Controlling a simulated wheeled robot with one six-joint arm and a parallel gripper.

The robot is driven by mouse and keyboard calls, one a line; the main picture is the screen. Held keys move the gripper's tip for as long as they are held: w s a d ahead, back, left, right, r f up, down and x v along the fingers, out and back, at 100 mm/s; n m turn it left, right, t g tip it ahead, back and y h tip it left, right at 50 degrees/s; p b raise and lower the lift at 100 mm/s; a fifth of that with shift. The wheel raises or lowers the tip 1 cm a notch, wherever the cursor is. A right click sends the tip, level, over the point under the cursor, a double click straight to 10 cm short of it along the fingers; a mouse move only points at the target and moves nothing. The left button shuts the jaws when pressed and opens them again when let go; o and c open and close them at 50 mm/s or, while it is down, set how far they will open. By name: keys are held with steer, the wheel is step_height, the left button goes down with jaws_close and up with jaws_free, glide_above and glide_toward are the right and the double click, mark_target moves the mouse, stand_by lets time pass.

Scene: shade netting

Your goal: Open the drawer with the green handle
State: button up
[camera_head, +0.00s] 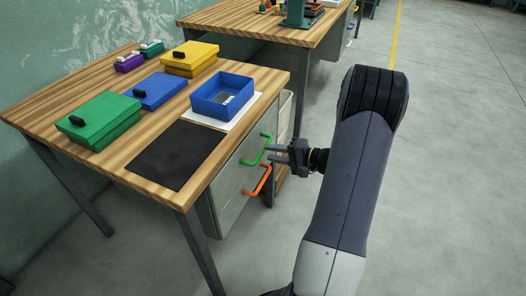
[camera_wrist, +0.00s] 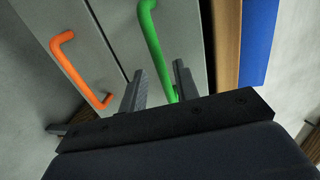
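The green handle (camera_head: 261,150) is a bent bar on the upper drawer front (camera_head: 241,172), under the right edge of the wooden table. The drawer looks closed. In the wrist view the green handle (camera_wrist: 154,45) runs down between my gripper's two fingers. My gripper (camera_wrist: 159,83) is open, its fingers apart on either side of the handle's lower end. In the head view my gripper (camera_head: 271,153) is level with the handle, at its right end. I cannot tell whether a finger touches the handle.
An orange handle (camera_head: 259,183) is on the drawer below; it also shows in the wrist view (camera_wrist: 76,68). The table (camera_head: 150,197) holds a blue tray (camera_head: 207,107), lidded boxes and a black mat. A pale bin (camera_head: 285,118) stands beyond the drawers. Floor at right is clear.

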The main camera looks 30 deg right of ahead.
mark_target(263, 150)
steer(key=shift+x, duration=2.2)
steer(key=shift+c, duration=0.2)
jaws_close()
